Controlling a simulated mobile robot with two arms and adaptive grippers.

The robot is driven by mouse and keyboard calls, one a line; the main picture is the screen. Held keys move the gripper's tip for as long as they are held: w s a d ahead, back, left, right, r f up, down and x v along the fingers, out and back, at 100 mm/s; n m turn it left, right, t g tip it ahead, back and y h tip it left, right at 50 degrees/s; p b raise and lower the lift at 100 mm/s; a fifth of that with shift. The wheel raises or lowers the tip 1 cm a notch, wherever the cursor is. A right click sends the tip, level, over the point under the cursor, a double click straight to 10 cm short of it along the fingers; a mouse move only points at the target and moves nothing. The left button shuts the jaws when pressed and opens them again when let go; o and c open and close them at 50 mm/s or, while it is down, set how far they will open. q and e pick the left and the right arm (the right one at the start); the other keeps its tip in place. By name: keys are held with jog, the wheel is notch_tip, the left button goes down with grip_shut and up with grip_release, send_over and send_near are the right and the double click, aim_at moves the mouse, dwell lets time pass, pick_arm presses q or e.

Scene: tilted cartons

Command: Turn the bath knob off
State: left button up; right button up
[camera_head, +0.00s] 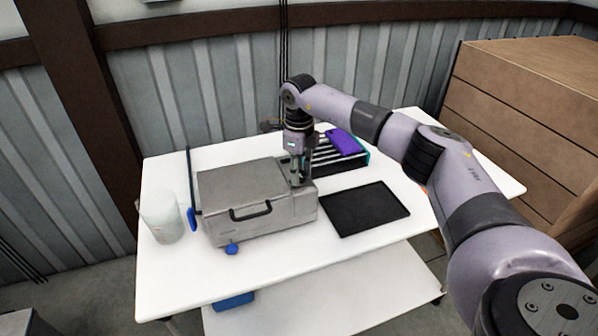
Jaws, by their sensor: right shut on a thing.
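The bath (240,190) is a grey metal box with a dark handle on its front, standing on the left half of the white table. My right gripper (300,182) points down at the right end of the bath's top. It is shut on the bath knob there. The fingers hide the knob, so I cannot tell which way it is turned. My left gripper is not in view.
A translucent beaker (161,216) and a blue-ended stick stand left of the bath. A small blue object (232,249) is at its front. A black tray (365,208) lies to the right, a rack with a purple item (345,142) behind. The table's front right is clear.

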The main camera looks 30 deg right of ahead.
jog(key=shift+w+r, duration=0.1)
jog(key=shift+r, duration=0.05)
jog(key=o, duration=0.8)
jog(key=shift+o, duration=0.5)
notch_tip(320, 180, up, 12)
